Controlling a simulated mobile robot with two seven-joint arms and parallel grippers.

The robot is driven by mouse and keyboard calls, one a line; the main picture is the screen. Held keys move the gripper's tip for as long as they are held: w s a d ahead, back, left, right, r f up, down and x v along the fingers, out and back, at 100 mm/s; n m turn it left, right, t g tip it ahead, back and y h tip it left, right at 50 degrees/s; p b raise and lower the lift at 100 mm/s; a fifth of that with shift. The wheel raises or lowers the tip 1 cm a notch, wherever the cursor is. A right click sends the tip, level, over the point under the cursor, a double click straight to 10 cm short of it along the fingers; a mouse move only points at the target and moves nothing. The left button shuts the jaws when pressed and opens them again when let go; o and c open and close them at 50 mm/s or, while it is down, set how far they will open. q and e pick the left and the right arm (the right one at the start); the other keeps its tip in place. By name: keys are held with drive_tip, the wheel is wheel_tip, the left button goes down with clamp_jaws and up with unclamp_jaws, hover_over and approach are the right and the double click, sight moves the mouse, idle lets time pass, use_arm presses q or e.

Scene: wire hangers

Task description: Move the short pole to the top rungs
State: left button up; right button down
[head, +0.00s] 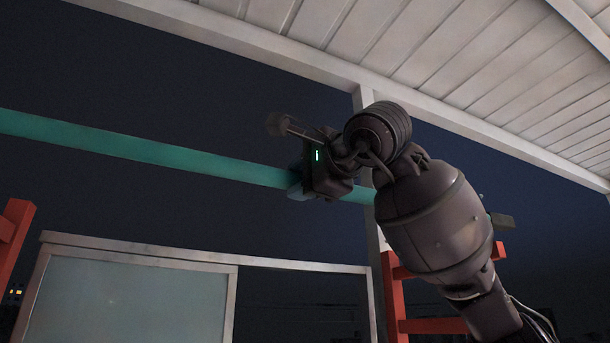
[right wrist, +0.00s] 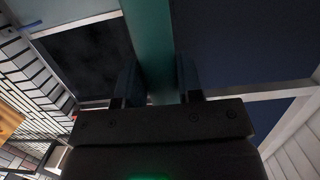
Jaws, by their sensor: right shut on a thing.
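The pole is a long teal bar (head: 150,152) that runs across the head view from the left edge to behind my right arm. My right gripper (head: 299,184) is shut on the pole near its right part. The right wrist view shows the pole (right wrist: 150,40) between the two fingers. A red rack post with rungs (head: 393,295) stands at the lower right, partly hidden by my right arm. Another red rack part (head: 14,225) shows at the lower left edge. In the head view the pole appears higher than both red parts. My left gripper is not in view.
A white plank ceiling (head: 480,70) with a pale beam (head: 235,32) is overhead. A pale post (head: 363,98) stands behind my right wrist. A framed glass panel (head: 130,300) is low behind the pole. The space around the pole's left stretch looks clear.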

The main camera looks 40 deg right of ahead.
use_arm(q)
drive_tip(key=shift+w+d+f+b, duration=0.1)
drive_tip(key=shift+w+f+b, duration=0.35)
drive_tip(key=shift+b, duration=0.65)
use_arm(e)
drive_tip(key=w+d+f, duration=0.2)
drive_tip(key=w+f, duration=0.1)
drive_tip(key=w, duration=0.4)
drive_tip(key=shift+w, duration=0.4)
idle(0.5)
idle(0.4)
drive_tip(key=c, duration=0.7)
unclamp_jaws()
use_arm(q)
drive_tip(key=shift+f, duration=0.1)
